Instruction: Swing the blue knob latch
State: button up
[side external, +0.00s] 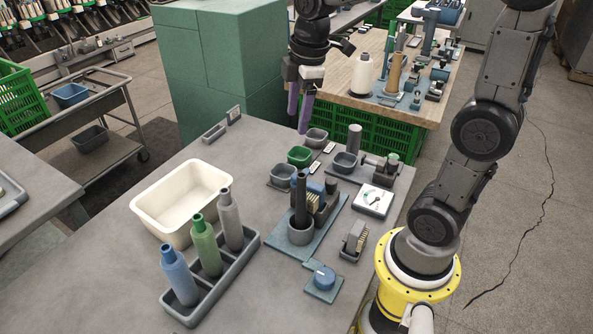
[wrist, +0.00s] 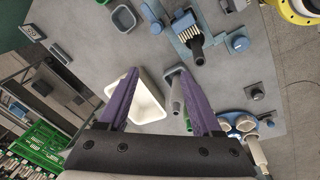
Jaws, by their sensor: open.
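The blue knob latch (side external: 324,276) is a round blue knob on a small blue-grey plate near the front right of the grey table. The plate adjoins a larger blue-grey base (side external: 310,243) carrying a grey cup with an upright black rod. In the wrist view the knob (wrist: 238,43) shows at the upper right, beyond the fingers. My gripper (side external: 299,118) has two purple fingers, hanging empty above the far side of the table, well away from the knob. In the wrist view the gripper (wrist: 157,76) is open, its fingers spread with nothing between them.
A cream bin (side external: 181,200) and a grey rack (side external: 212,282) of three bottles stand left of the knob. A small ribbed block (side external: 354,240) and a white dial plate (side external: 372,200) lie behind it. Several small cups stand under my gripper. Bare tabletop lies in front of the rack.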

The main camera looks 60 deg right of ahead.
jog(key=w+d+f, duration=0.1)
jog(key=f, duration=0.5)
jog(key=d+f+g, duration=0.1)
jog(key=f, duration=0.6)
jog(key=w+d+f+g, duration=0.1)
jog(key=d+f, duration=0.1)
jog(key=f, duration=0.4)
jog(key=shift+w+f+m, duration=0.3)
jog(key=shift+f+m, duration=0.1)
jog(key=shift+c, duration=0.2)
grip_shut()
